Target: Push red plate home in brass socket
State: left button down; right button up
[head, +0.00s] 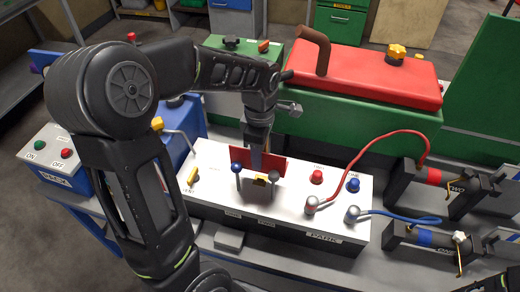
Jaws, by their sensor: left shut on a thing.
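The red plate (276,165) stands upright at the white control box, its face showing on both sides of my left gripper's fingers. My left gripper (257,162) comes down from above and is shut on the plate. A small brass piece (260,180), seemingly the brass socket, shows just in front of the plate's lower part. The fingers and two knobbed posts hide part of the plate and socket, so I cannot tell how deep the plate sits. My right gripper is not in view.
The white box (217,158) carries a blue-knobbed lever (237,167), a yellow handle (193,176), a red button (317,176) and a blue button (353,184). Red and blue cables run right to clamps. A red-lidded green tank (370,75) stands behind. A button box (55,155) is left.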

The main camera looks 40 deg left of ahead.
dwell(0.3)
pick_arm(q)
jog(key=shift+f+b, duration=1.15)
jog(key=shift+f, duration=0.35)
jog(key=shift+f+b, duration=0.35)
jog(key=shift+f, duration=0.05)
jog(key=shift+f, duration=0.1)
jog(key=shift+f+b, duration=0.45)
jog(key=shift+f, duration=0.05)
jog(key=shift+f+b, duration=0.5)
jog(key=shift+f, duration=0.15)
